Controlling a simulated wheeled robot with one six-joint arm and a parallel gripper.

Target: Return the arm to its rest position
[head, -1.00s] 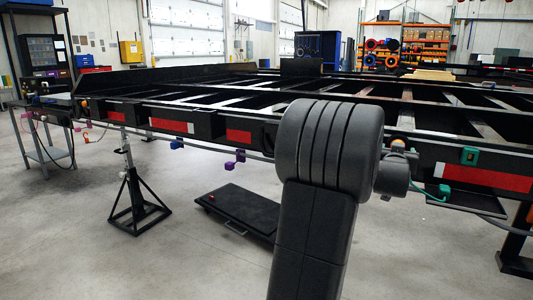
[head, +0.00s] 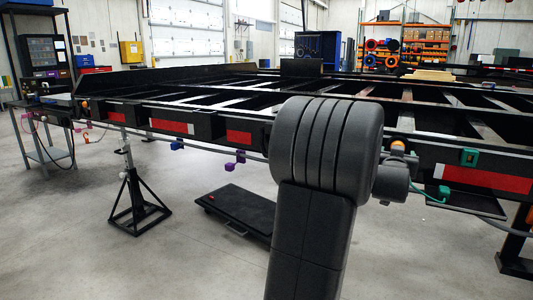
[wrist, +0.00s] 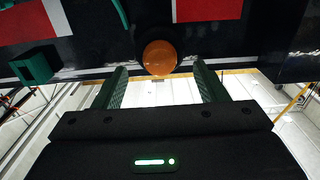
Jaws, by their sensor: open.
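My arm stands bent in front of the trailer frame (head: 455,150) in the head view. My gripper (wrist: 159,75) shows in the wrist view with its two green fingers spread apart and nothing between them. An orange round marker lamp (wrist: 160,57) on the frame's side rail lies just beyond the fingertips, apart from them as far as I can tell. The lamp also shows in the head view (head: 397,145), just right of my arm's large rounded joint. My gripper's fingers are hidden in the head view.
A green box (head: 469,156) and red-white reflective strips (head: 484,178) are on the rail. A green cable (head: 437,199) hangs below. A black jack stand (head: 138,203) and a low black creeper (head: 240,213) stand on the floor. Open floor lies at the front left.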

